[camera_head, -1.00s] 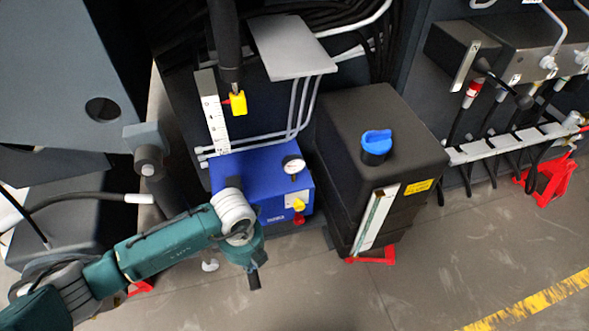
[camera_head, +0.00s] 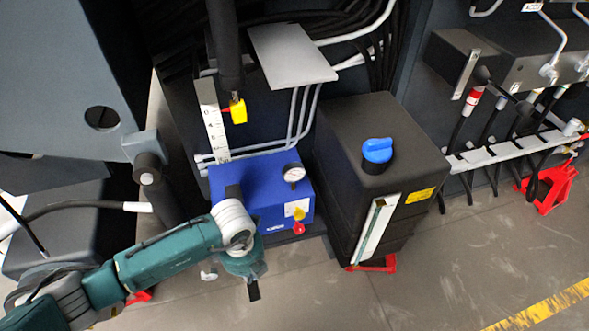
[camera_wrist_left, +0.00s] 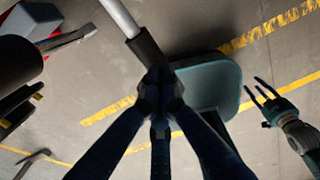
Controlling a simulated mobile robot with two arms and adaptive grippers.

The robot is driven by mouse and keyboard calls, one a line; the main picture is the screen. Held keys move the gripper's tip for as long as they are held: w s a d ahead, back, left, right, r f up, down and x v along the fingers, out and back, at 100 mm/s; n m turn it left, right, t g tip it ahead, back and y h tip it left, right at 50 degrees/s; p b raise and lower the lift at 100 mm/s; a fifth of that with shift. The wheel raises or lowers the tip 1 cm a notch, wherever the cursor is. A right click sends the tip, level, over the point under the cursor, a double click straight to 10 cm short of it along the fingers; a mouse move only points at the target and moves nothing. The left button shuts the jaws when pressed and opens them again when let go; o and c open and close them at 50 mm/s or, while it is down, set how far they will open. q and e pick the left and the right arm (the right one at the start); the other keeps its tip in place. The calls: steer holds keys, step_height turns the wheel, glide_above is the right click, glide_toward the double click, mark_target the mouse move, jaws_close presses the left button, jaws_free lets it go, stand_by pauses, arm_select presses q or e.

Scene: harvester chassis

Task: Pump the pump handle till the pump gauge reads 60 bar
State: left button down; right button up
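The blue pump (camera_head: 240,180) stands on the floor at the middle of the head view. Its round white pump gauge (camera_head: 293,173) is on its upper right; the needle is too small to read. My left gripper (camera_head: 250,278) is low in front of the pump, largely hidden by its own wrist. In the left wrist view, my left gripper (camera_wrist_left: 160,90) is shut around the black grip of the pump handle (camera_wrist_left: 146,46), a light metal rod. The handle is not clearly made out in the head view. My right gripper (camera_wrist_left: 262,97) shows at the right, fingers apart and empty.
A black tank (camera_head: 365,140) with a blue cap stands right of the pump. A yellow marker (camera_head: 238,111) sits beside a white scale (camera_head: 213,130) above the pump. Red stands touch the floor. The floor (camera_head: 440,270) in front is clear.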

arm_select(q)
step_height(320, 180, up, 9)
steer(key=p, duration=0.6)
steer(key=shift+s+d, duration=0.15)
steer(key=shift+s, duration=0.25)
arm_select(e)
step_height(320, 180, up, 7)
steer(key=shift+r, duration=0.15)
arm_select(q)
steer(key=shift+f, duration=0.15)
arm_select(e)
steer(key=shift+a, duration=0.1)
arm_select(q)
step_height(320, 180, down, 4)
steer(key=b, duration=0.3)
steer(key=shift+w+r, duration=0.1)
steer(key=shift+r, duration=0.1)
steer(key=f+b, duration=0.2)
steer(key=f, duration=0.1)
steer(key=f+b, duration=0.2)
steer(key=shift+w, duration=0.3)
arm_select(e)
step_height(320, 180, down, 7)
arm_select(q)
step_height(320, 180, up, 11)
steer(key=p, duration=0.8)
steer(key=shift+p, duration=0.3)
arm_select(e)
step_height(320, 180, up, 8)
steer(key=shift+r, duration=0.25)
